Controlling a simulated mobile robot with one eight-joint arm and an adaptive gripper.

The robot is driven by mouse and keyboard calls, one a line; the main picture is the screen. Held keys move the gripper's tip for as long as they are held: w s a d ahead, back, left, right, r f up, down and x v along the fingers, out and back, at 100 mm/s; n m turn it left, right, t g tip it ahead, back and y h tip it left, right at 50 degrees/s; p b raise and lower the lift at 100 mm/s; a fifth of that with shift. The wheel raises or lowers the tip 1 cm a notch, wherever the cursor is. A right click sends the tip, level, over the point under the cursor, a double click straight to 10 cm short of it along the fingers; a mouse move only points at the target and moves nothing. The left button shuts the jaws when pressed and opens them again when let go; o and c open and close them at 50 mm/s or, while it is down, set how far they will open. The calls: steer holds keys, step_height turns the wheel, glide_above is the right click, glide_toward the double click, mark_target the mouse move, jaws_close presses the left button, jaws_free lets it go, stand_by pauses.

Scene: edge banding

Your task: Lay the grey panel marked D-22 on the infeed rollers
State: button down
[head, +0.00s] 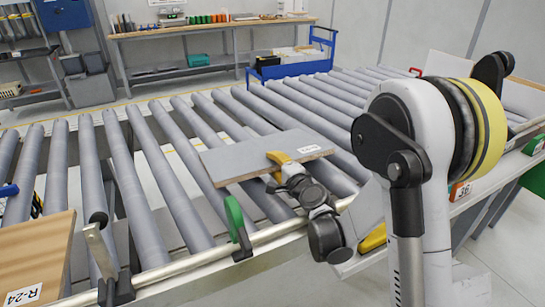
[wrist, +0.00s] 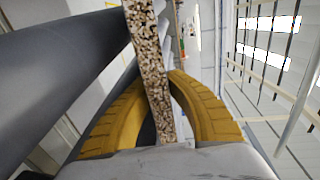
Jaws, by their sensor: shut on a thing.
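A grey panel (head: 240,158) with a white label, too small to read, is over the infeed rollers (head: 143,195) in the head view. In the wrist view the yellow fingers (wrist: 160,105) close around the panel's speckled chipboard edge (wrist: 150,60). A grey roller (wrist: 60,60) shows close to the left of the panel there. I cannot tell whether the panel touches the rollers or is just above them.
A wooden panel marked R-24 (head: 35,260) lies at the front left. A green clamp-like part (head: 237,222) stands on the front rail, left of my gripper. A blue cart (head: 300,67) and a workbench (head: 210,30) stand behind the rollers.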

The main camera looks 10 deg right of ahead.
stand_by(0.3)
steer(key=c, duration=1.4)
jaws_free()
steer(key=o, duration=1.2)
steer(key=shift+f, duration=0.1)
